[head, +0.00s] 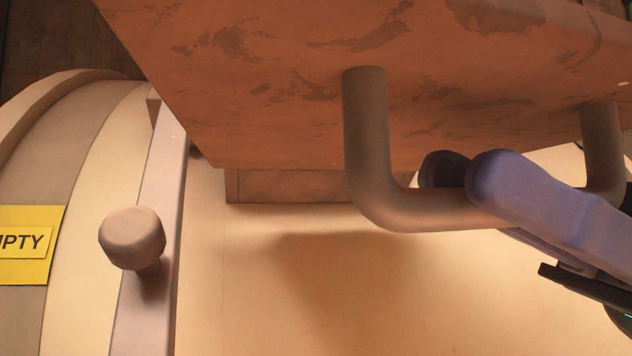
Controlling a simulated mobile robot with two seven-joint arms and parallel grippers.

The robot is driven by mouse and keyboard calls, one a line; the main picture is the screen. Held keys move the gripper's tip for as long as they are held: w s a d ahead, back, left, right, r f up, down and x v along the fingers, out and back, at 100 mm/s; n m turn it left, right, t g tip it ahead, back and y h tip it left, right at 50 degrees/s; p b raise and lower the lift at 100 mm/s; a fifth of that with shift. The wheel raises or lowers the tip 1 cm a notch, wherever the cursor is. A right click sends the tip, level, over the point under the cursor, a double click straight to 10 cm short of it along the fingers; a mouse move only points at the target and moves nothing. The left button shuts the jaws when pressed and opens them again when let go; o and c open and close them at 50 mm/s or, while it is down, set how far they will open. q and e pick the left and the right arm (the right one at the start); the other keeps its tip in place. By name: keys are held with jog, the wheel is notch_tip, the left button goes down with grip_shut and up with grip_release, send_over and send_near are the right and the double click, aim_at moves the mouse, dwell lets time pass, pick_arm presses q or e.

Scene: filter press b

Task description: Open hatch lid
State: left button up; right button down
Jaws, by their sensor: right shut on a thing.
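The hatch lid (270,60) is a large orange-brown plate with worn dark patches, across the top of the head view. It stands out over the cream surface below and casts a shadow there. A thick grey-brown U-shaped handle (368,140) is fixed to the lid. My right gripper (455,185) comes in from the right. Its blue-purple fingers are shut around the handle's crossbar, right of the handle's left bend. My left gripper is not in view.
A cream rounded body (255,290) fills the lower middle. At the left, a pale upright bar (160,190) carries a round knob (132,238). The space below the handle looks clear.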

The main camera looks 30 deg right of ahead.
aim_at(509, 49)
notch_tip(509, 49, up, 6)
jog(key=m+t+p, duration=0.2)
jog(key=m+p, duration=0.1)
jog(key=p, duration=0.4)
jog(key=shift+s+f+p, duration=0.1)
jog(key=shift+f+p, duration=0.05)
jog(key=shift+p, duration=0.25)
jog(key=shift+m, duration=0.4)
jog(key=c, duration=0.8)
grip_release()
jog(key=shift+f+h, duration=0.1)
jog(key=shift+h, duration=0.2)
jog(key=shift+c, duration=0.2)
jog(key=b+v, duration=0.1)
jog(key=v, duration=0.9)
jog(key=shift+b, duration=0.3)
jog(key=shift+f, duration=0.1)
